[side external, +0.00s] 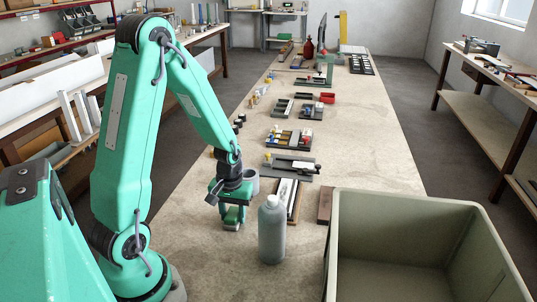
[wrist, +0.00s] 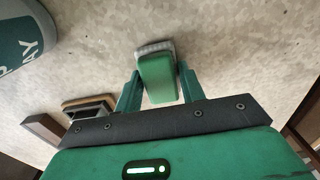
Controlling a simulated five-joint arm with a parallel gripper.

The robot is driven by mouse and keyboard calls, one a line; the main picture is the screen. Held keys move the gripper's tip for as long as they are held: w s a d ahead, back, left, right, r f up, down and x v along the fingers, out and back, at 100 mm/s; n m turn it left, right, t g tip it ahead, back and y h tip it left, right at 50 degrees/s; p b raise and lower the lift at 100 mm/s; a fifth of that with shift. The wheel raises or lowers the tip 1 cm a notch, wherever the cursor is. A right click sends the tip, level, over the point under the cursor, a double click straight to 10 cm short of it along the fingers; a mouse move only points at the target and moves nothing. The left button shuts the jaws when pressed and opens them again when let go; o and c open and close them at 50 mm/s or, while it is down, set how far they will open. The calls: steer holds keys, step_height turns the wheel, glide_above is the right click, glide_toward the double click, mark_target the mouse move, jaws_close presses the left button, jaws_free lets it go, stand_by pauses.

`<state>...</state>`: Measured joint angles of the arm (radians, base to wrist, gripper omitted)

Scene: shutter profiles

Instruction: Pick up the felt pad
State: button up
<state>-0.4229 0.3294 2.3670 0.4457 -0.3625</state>
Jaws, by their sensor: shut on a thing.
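The felt pad is a small block with a green body and a pale grey felt layer. It sits between the two fingers of my gripper (wrist: 160,88) in the wrist view, where the felt pad (wrist: 157,78) shows near the middle. In the side external view my gripper (side external: 231,207) points down at the table, left of the grey bottle, with the felt pad (side external: 231,222) low between its fingers. The fingers are shut on its sides. Whether the pad touches the tabletop or hangs just above it, I cannot tell.
A grey bottle (side external: 272,232) with a white cap stands close on the right. Behind it are a tray with a profile (side external: 287,198) and a brown block (side external: 325,206). A large olive bin (side external: 345,240) is at the front right. Several small trays line the table farther back.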

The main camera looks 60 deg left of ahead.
mark_target(236, 210)
steer(key=shift+r, duration=4.9)
steer(key=o, duration=0.3)
steer(key=shift+c, duration=1)
steer(key=shift+w+a+r, duration=0.1)
steer(key=shift+w+a, duration=0.1)
steer(key=shift+w, duration=0.4)
steer(key=w+a, duration=0.2)
steer(key=w, duration=0.8)
steer(key=w+a+r, duration=0.1)
steer(key=w, duration=0.9)
steer(key=shift+w+a, duration=0.25)
steer(key=shift+a, duration=0.1)
